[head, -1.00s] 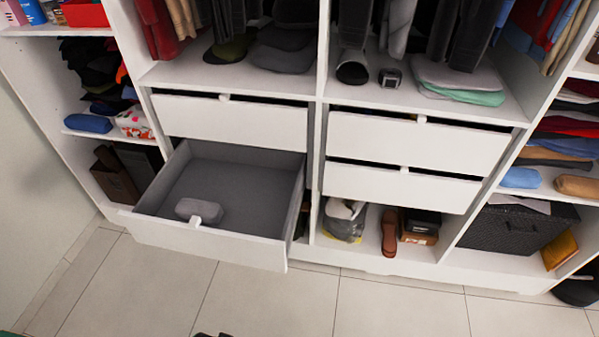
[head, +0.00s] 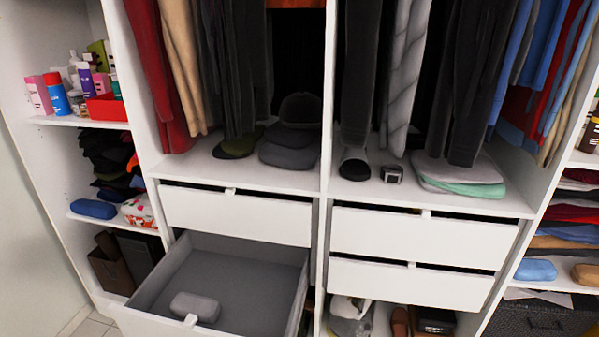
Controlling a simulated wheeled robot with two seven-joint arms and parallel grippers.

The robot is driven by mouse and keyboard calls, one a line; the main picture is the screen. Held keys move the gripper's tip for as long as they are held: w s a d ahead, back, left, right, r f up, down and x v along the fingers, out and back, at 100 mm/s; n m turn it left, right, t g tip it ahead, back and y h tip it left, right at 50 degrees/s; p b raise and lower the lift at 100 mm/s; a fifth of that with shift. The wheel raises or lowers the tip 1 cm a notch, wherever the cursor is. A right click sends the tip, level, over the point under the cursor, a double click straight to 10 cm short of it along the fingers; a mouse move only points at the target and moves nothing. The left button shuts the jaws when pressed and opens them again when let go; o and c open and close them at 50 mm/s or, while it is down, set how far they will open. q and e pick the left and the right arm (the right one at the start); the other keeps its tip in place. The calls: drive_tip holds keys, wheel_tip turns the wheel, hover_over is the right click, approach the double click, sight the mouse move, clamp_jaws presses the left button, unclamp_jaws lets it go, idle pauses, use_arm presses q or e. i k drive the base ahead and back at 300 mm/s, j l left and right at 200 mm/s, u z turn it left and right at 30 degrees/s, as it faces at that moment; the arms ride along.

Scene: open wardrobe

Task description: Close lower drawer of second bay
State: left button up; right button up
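The lower drawer of the second bay (head: 150,322) is pulled far out at the lower left of the head view. Its inside is grey, and a grey rounded case (head: 207,304) lies in it near the front, beside the white handle (head: 191,320). The lower part of its front panel is cut off by the picture's bottom edge. The upper drawer (head: 235,215) above it is nearly shut, with a thin dark gap along its top. Neither of my grippers is in view.
To the right, two drawers (head: 420,237) stand slightly out, with dark gaps above them. Open shelves (head: 85,122) with bottles and folded clothes are at the left. Clothes hang above the drawers. A little tiled floor (head: 92,326) shows at the lower left.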

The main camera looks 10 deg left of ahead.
sight(260, 287)
drive_tip(key=j+u, duration=0.3)
drive_tip(key=u, duration=0.15)
drive_tip(key=i+j+u, duration=0.1)
drive_tip(key=j+u, duration=0.15)
drive_tip(key=u, duration=0.15)
drive_tip(key=l, duration=0.25)
drive_tip(key=j, duration=0.3)
